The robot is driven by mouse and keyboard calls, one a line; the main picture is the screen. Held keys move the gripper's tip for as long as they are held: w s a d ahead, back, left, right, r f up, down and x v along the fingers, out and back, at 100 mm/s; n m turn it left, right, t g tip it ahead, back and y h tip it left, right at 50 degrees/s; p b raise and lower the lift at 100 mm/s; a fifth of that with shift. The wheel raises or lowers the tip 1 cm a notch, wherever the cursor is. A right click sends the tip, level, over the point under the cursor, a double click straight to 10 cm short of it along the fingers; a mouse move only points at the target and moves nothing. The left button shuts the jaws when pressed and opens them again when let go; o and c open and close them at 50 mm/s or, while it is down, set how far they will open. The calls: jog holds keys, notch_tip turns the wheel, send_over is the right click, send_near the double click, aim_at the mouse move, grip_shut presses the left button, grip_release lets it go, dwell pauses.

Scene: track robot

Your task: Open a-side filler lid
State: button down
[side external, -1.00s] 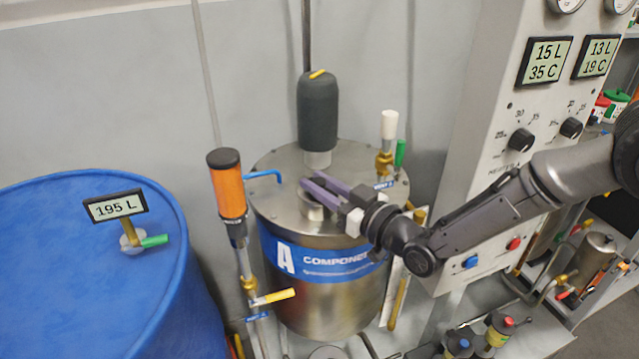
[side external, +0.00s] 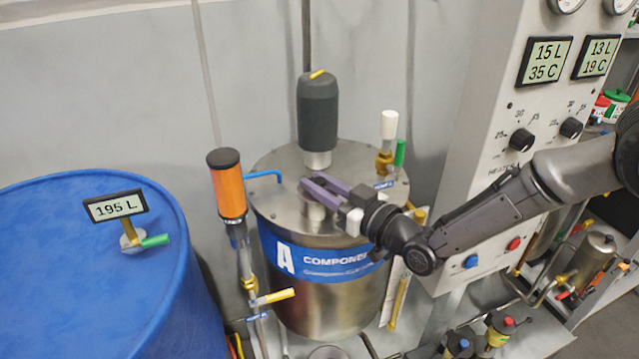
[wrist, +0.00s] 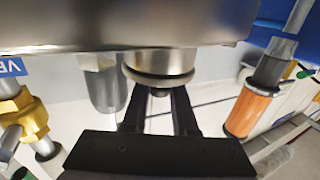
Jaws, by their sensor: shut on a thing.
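The steel A tank (side external: 320,305) with its blue "A COMPONENT" band stands in the middle of the side view. The a-side filler lid (wrist: 160,66) is a short round metal cap with a small dark knob below it in the wrist view. In the side view the lid is mostly hidden behind my fingers on the tank top. My gripper (side external: 312,192) comes in from the right, its purple fingers low over the tank top. It is shut on the filler lid, with one dark finger (wrist: 158,100) on each side of the knob in the wrist view.
A dark grey cylinder (side external: 317,110) stands on the tank top behind my fingers. An orange-bodied cylinder (side external: 226,185) rises at the left, and a white-topped valve (side external: 388,135) at the right. A blue drum (side external: 80,260) fills the left. The control panel (side external: 490,140) is at the right.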

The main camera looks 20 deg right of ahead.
jog(key=shift+r, duration=0.1)
jog(key=g, duration=0.1)
jog(key=w+r+m+g+h, duration=0.1)
jog(key=shift+r+g, duration=0.15)
jog(key=shift+g, duration=0.25)
jog(key=shift+w+d+r+m+g+h, duration=0.15)
jog(key=shift+w+m+g, duration=0.1)
jog(key=shift+g, duration=0.25)
jog(key=shift+w+a+r+m+g+h, duration=0.1)
jog(key=shift+w+m+g+h, duration=0.1)
jog(key=shift+g, duration=0.3)
jog(key=shift+w+a+r+g, duration=0.3)
jog(key=shift+r+g, duration=0.1)
jog(key=shift+g, duration=0.6)
jog(key=shift+w+d+m+g, duration=0.25)
jog(key=shift+w+m+g, duration=0.15)
jog(key=shift+g, duration=0.3)
jog(key=shift+w+r+g, duration=0.15)
jog(key=shift+w+g, duration=0.4)
jog(key=shift+g, duration=0.45)
jog(key=shift+w+a+m+g, duration=0.1)
jog(key=shift+w+m+g, duration=0.3)
jog(key=shift+g, duration=0.55)
jog(key=shift+w+m+g, duration=0.15)
jog(key=shift+w+g, duration=0.35)
jog(key=shift+g, duration=0.45)
jog(key=shift+g+h, duration=0.25)
jog(key=shift+g, duration=0.05)
